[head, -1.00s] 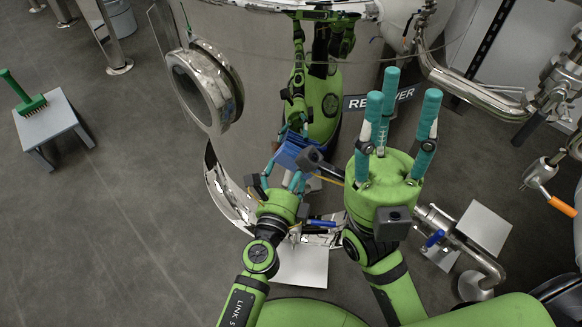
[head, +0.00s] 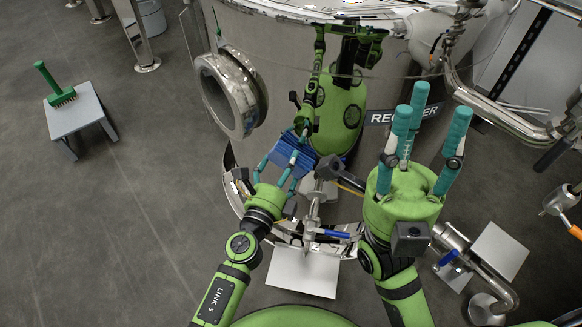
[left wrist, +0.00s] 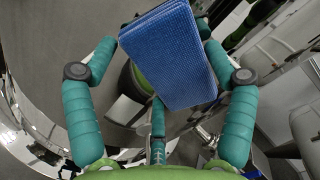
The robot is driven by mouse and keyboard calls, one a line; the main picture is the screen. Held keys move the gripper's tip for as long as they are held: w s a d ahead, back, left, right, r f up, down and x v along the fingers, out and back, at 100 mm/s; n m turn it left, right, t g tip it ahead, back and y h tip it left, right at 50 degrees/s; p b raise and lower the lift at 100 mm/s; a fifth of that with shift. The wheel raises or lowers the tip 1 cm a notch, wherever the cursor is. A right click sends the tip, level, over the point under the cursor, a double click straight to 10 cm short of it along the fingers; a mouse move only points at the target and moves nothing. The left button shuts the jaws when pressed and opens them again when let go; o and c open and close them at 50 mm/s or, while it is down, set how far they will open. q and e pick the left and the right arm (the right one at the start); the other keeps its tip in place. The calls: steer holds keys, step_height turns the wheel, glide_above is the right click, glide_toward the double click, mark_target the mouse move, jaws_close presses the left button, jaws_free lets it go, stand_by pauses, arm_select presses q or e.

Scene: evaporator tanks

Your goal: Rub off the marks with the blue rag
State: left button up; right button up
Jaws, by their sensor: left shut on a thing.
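The blue rag (head: 294,150) is a folded, textured pad held in my left gripper (head: 277,172), in front of the shiny steel tank wall (head: 275,85). In the left wrist view the rag (left wrist: 168,55) fills the space between the teal fingertips, and the gripper is shut on it. I cannot tell whether the rag touches the wall. My right gripper (head: 428,125) points up to the right of the rag, its teal fingers spread and empty. I cannot make out any marks; reflections of my green arms cover the wall.
A round steel port (head: 226,95) juts from the tank left of the rag. A valve with a blue handle (head: 333,233) is below. Pipes (head: 500,115) run at the right. A green brush (head: 55,85) stands on a grey stool (head: 75,112); floor around it is clear.

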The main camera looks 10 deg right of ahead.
mark_target(302, 166)
arm_select(q)
steer(key=shift+w+a, duration=0.35)
steer(key=shift+a, duration=0.4)
steer(key=shift+w+a, duration=0.35)
steer(key=shift+a, duration=0.4)
steer(key=shift+d+r+p, duration=0.1)
steer(key=shift+r+p, duration=1.05)
steer(key=shift+p, duration=0.2)
steer(key=shift+d, duration=0.3)
steer(key=shift+s+d+r, duration=0.1)
steer(key=shift+s+d, duration=0.3)
steer(key=shift+d, duration=0.4)
steer(key=shift+s+d, duration=0.35)
steer(key=shift+d, duration=0.4)
steer(key=shift+s+d+r+b, duration=0.1)
steer(key=shift+s+d+b, duration=0.25)
steer(key=shift+d, duration=0.4)
steer(key=shift+s+d+b, duration=0.15)
steer(key=shift+s+d, duration=0.3)
steer(key=shift+d, duration=0.3)
steer(key=shift+s+d+b, duration=0.2)
steer(key=shift+s+d, duration=0.2)
steer(key=shift+d, duration=0.3)
steer(key=shift+s+d+b, duration=0.2)
steer(key=shift+s+d, duration=0.2)
steer(key=shift+d, duration=0.3)
